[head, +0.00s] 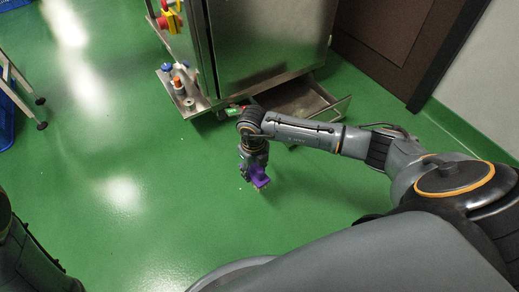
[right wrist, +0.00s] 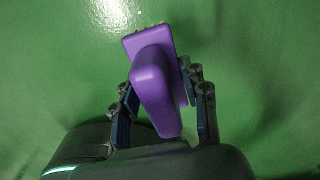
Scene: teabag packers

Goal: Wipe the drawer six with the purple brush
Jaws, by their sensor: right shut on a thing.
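My right gripper (head: 248,172) is shut on the purple brush (head: 260,177) and holds it over the green floor. In the right wrist view the fingers of the right gripper (right wrist: 160,105) stand on both sides of the brush's handle (right wrist: 152,85), with bristle tips showing at the far edge. An open metal drawer (head: 310,97) sticks out low from the steel cabinet, to the right of and beyond the gripper. My forearm hides part of it, and I cannot read a number on it. My left gripper is not in view.
The steel cabinet (head: 265,40) stands at the back, with a low side shelf (head: 190,103) holding several bottles. A brown door (head: 395,45) and white wall are at the right. A metal-legged stand (head: 25,105) is at the left. The middle floor is clear.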

